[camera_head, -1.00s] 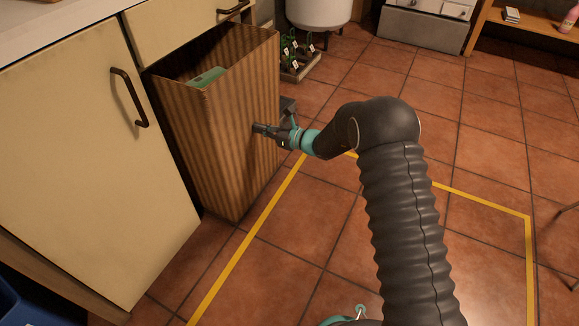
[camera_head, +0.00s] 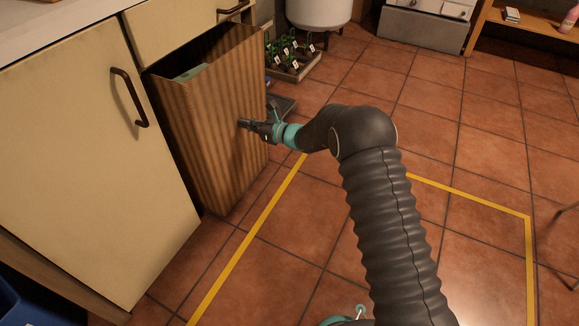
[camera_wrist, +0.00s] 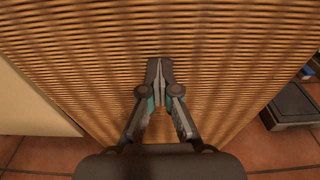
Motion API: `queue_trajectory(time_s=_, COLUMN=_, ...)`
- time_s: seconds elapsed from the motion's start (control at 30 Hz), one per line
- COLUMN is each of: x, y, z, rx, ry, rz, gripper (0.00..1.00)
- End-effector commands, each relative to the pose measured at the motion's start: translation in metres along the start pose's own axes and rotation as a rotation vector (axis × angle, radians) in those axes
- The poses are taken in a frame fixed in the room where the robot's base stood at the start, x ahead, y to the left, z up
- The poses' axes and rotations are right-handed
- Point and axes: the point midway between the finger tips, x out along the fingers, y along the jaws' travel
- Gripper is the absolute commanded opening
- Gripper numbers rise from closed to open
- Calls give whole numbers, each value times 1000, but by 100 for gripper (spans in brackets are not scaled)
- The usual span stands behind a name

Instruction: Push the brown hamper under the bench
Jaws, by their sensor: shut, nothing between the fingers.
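The brown hamper (camera_head: 212,115) is a tall, ribbed, open-topped box, upright on the tiles. It stands partly in the gap beside the cream cupboard, below the drawer of the bench (camera_head: 88,32). A green thing (camera_head: 192,73) shows inside its top. My gripper (camera_head: 243,123) is shut and empty, with its tips at the hamper's front face, seemingly touching it. In the wrist view the shut fingers (camera_wrist: 159,70) point at the ribbed face of the hamper (camera_wrist: 235,50), which fills most of the picture. The hamper's far side is hidden.
A cream cupboard door (camera_head: 85,150) with a dark handle stands left of the hamper. A tray of small plants (camera_head: 292,58) and a dark flat thing (camera_head: 284,105) lie to its right. Yellow tape (camera_head: 245,243) marks the floor, which is clear in front.

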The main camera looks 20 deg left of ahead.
Motion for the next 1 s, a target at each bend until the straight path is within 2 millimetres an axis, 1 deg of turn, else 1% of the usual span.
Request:
queue_trajectory(time_s=0.37, x=3, y=1, z=0, rx=-1, ry=0, rz=2, gripper=0)
queue_trajectory(time_s=1.0, x=40, y=2, z=4, rx=-1, ry=0, rz=3, gripper=0)
